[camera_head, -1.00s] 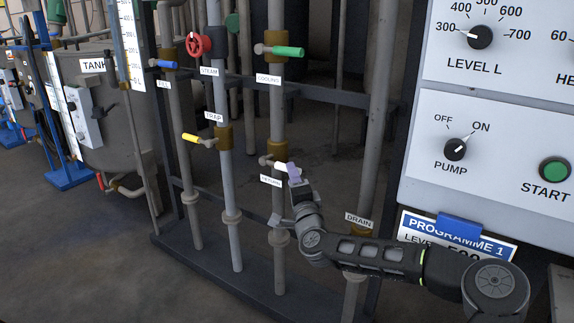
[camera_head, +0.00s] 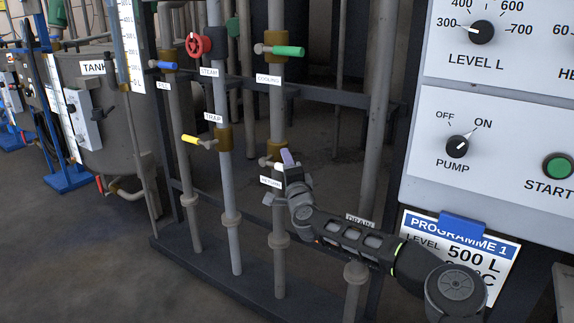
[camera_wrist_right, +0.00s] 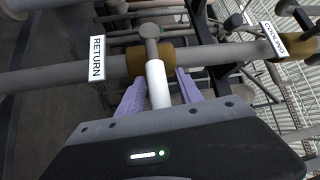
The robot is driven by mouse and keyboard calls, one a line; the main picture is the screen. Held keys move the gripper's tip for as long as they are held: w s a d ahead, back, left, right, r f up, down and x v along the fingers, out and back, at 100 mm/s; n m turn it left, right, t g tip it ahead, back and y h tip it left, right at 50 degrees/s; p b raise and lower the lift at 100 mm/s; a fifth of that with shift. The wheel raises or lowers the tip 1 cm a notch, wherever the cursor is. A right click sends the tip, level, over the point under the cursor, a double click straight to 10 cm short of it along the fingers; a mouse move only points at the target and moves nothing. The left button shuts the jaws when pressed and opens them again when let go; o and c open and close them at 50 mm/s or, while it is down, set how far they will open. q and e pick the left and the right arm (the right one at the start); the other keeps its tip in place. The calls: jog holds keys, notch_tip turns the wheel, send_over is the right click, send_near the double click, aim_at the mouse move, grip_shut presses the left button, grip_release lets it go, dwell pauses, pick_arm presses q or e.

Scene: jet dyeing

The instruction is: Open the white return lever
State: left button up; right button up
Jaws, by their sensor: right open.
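The white return lever (camera_wrist_right: 157,84) shows in the right wrist view, joined to a grey round stem at the brass valve body (camera_wrist_right: 138,60) on the pipe. In the head view the lever is mostly hidden behind my right gripper (camera_head: 287,157). My right gripper (camera_wrist_right: 160,76) is open, with one purple finger on each side of the lever. A gap shows between the lever and the right finger; the left finger is closer, and I cannot tell if it touches. The RETURN label (camera_wrist_right: 97,58) is left of the valve. My left gripper is not in view.
The green cooling lever (camera_head: 288,51) is higher on the same pipe. The yellow trap lever (camera_head: 191,139), blue fill lever (camera_head: 164,65) and red steam handwheel (camera_head: 196,45) are to the left. The control panel (camera_head: 490,160) stands at the right.

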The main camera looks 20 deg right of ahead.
jog(key=shift+c, duration=0.5)
grip_shut()
dwell(0.8)
